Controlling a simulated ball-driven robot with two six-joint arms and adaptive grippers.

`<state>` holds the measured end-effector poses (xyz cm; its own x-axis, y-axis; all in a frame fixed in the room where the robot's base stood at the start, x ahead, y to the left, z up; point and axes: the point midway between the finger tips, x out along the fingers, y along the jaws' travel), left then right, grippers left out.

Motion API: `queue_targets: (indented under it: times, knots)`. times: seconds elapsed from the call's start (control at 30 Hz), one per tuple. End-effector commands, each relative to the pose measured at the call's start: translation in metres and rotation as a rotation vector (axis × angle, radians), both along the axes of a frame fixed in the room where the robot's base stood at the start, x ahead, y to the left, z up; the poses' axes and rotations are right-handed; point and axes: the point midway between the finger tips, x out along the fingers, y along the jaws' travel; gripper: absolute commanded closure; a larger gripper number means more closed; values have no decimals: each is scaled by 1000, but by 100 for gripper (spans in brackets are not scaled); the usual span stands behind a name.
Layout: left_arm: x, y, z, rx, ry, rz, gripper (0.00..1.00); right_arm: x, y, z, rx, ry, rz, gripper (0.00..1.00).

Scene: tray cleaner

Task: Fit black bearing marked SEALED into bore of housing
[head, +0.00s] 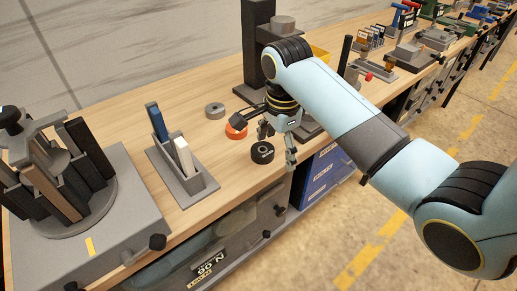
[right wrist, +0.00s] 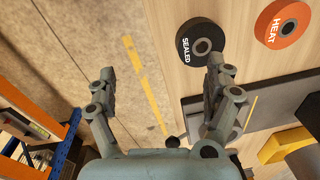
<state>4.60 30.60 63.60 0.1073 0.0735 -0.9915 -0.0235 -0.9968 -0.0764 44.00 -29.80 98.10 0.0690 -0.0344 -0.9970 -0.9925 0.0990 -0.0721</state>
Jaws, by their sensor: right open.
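The black bearing (head: 262,153), marked SEALED in the right wrist view (right wrist: 212,34), lies flat on the wooden bench near its front edge. My right gripper (head: 277,145) is open and empty beside and above it. In the right wrist view my open fingers (right wrist: 160,70) are spread wide, with the bearing just beyond the right fingertip, not between them. The height gap is hard to judge. I cannot clearly pick out the housing or its bore; my right arm and gripper hide part of the press area. My left gripper is not in view.
An orange ring marked HEAT (right wrist: 284,20) and a grey ring (head: 214,110) lie behind the bearing. A dark press column (head: 258,45) stands at the back. A grey holder (head: 187,182) and a multi-jawed fixture (head: 118,158) stand left. Bare wood lies between.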

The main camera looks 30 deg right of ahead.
Motion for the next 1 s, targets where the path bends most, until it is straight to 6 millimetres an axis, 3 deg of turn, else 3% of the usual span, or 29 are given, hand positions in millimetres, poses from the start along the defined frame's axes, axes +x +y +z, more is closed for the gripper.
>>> queue_targets:
  times: [0.03, 0.2, 0.37, 0.6, 0.87, 1.0]
  knots:
    - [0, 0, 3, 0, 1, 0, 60, 14, -1, 13, 11, 4, -96, 14]
    - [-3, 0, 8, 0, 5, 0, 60, 46, -4, 44, 43, 38, -435, 14]
    - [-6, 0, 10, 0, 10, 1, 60, 58, -4, 55, 54, 59, -593, 14]
    - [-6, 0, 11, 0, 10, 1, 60, 58, -4, 18, 54, 62, -610, 14]
    - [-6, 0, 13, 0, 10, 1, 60, 58, -5, -6, 53, 61, -608, 14]
    - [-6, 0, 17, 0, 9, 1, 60, 57, -6, -28, 53, 62, -607, 14]
